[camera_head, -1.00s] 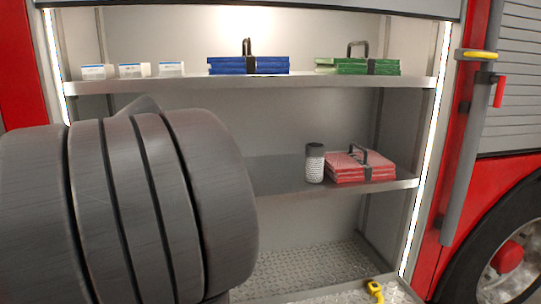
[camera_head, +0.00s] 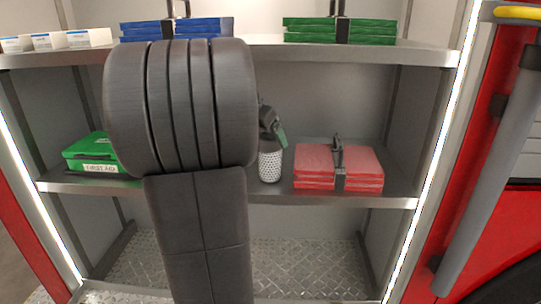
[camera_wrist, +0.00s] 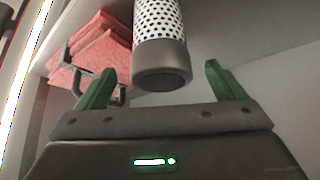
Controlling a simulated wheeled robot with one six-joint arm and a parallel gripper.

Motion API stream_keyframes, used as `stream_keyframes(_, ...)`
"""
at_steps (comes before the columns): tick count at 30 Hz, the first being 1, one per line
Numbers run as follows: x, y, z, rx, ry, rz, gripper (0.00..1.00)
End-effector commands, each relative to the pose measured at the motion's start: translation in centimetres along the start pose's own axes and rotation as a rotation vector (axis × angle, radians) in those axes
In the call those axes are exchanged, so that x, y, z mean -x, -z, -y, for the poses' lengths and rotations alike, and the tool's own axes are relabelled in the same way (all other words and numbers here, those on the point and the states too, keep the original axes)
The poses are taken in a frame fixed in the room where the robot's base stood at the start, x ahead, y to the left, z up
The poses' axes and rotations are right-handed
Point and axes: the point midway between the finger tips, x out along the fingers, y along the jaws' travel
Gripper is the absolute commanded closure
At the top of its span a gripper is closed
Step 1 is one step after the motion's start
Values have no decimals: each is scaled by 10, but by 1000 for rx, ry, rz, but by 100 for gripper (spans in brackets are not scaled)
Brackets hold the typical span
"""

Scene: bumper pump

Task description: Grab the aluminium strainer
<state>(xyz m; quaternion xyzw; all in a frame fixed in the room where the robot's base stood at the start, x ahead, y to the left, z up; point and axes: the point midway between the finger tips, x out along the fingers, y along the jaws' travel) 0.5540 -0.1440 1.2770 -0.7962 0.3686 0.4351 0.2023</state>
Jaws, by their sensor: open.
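The aluminium strainer (camera_head: 270,164) stands upright on the lower shelf, left of the red stack. It is a cylinder with a white perforated body. In the wrist view the strainer (camera_wrist: 157,20) shows with its dark end cap toward my gripper. My gripper (camera_head: 273,128) is just above the strainer in the head view, partly hidden behind my arm. In the wrist view the green fingers of my gripper (camera_wrist: 158,68) are spread wide and empty. The dark cap lies between them sideways, near the fingertips, with gaps on both sides. I cannot tell the exact depth.
A red stack with a black handle (camera_head: 338,168) is close right of the strainer. A green first aid box (camera_head: 92,152) is at the left of the lower shelf (camera_head: 395,202). The upper shelf (camera_head: 270,52) above holds blue (camera_head: 140,30) and green stacks (camera_head: 370,30) and white boxes (camera_head: 48,42).

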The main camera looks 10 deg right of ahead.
Motion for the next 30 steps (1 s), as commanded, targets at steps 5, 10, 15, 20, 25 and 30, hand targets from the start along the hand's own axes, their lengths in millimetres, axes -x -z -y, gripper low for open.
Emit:
stream_keyframes(5, -27, 8, -1, -1, -4, 4, 10)
stream_keyframes(10, -49, 7, -1, 0, -2, 3, 10)
stream_keyframes(15, -55, 7, 0, -1, 0, 1, 10)
stream_keyframes(20, -55, 7, 0, -1, 0, 1, 14)
stream_keyframes(25, -55, 7, 0, -1, 0, 1, 47)
stream_keyframes(30, -54, 8, 0, -1, 1, -2, 78)
